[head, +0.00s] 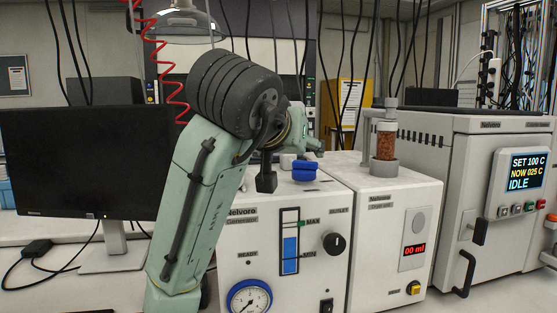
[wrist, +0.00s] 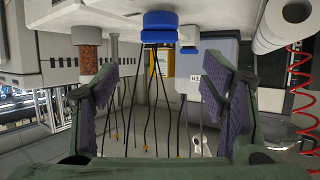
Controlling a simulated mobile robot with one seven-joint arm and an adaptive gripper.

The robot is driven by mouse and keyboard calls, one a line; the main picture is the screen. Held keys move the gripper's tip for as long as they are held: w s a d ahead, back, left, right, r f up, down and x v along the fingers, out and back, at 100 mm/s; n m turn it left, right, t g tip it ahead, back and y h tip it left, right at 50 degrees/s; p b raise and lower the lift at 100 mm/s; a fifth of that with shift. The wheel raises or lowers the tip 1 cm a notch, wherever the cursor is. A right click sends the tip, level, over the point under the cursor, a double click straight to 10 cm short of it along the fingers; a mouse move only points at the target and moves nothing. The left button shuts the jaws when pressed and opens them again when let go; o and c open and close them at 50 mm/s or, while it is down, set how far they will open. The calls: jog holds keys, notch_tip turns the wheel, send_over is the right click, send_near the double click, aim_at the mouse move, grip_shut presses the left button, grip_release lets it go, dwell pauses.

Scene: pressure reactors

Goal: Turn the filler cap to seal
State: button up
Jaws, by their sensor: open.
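The blue filler cap (head: 304,171) sits on top of the white Nelvoro machine (head: 236,262), toward its back right. It has two stacked blue parts. My gripper (head: 314,147) is just above and behind the cap in the head view, mostly hidden behind my arm. In the wrist view, which looks upside down, the cap (wrist: 160,27) is at the top centre. My gripper (wrist: 163,70) is open there, with its purple-padded fingers wide apart and nothing between them. The cap lies beyond the fingertips, roughly centred between them. I cannot tell how tightly the cap is seated.
A second white unit (head: 402,200) with a granule-filled column (head: 386,142) stands right of the machine. An oven-like unit (head: 464,165) showing IDLE stands farther right. A monitor (head: 80,160) stands at the left. A lamp (head: 180,24) and a red coiled hose (head: 168,50) hang above.

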aim_at(303, 171)
jog(key=p+x, duration=0.3)
jog(key=x, duration=0.7)
jog(key=shift+w+f, duration=0.15)
jog(key=shift+w, duration=0.05)
jog(key=c, duration=1.1)
jog(key=shift+c, duration=0.2)
